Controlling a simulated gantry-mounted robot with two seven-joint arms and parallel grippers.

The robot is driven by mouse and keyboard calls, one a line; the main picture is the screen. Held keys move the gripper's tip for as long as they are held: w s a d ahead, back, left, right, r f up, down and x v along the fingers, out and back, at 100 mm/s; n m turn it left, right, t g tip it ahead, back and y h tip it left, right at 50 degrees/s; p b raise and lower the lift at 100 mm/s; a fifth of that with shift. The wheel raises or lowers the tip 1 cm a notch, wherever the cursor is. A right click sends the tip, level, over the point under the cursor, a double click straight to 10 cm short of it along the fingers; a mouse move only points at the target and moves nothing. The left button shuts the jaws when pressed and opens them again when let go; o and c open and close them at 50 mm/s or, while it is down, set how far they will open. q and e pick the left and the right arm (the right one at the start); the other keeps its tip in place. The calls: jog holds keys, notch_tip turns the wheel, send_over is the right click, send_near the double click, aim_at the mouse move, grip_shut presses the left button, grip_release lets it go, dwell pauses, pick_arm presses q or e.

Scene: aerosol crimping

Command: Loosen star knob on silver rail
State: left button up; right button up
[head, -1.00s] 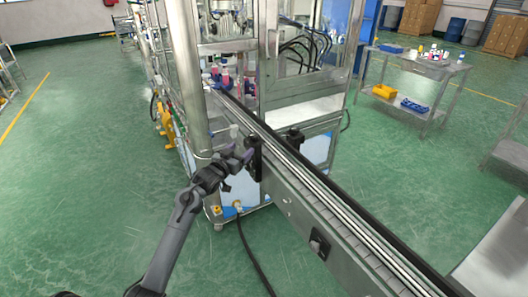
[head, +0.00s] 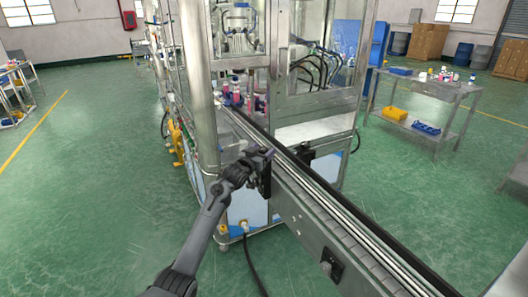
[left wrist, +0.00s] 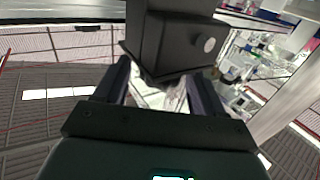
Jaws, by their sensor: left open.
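The silver rail (head: 330,205) of the conveyor runs from the machine toward the lower right in the head view. A black bracket (head: 265,183) is mounted on its near side. My left gripper (head: 264,155) is open at the top of this bracket and partly covers it. In the left wrist view, the two fingers of my left gripper (left wrist: 160,92) are spread, with a black block (left wrist: 175,42) just beyond and between them. The block has a pale round spot. I cannot make out a star-shaped knob or tell whether the fingers touch the block. My right gripper is not in view.
A second black bracket (head: 305,152) sits across the rail. Bottles with pink liquid (head: 236,97) stand at the machine end. A steel post (head: 199,90) rises left of the gripper. A steel table (head: 425,85) stands at the back right. Green floor is clear at left.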

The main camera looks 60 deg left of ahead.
pick_arm(q)
jog(key=shift+w+a, duration=0.3)
jog(key=shift+w, duration=0.3)
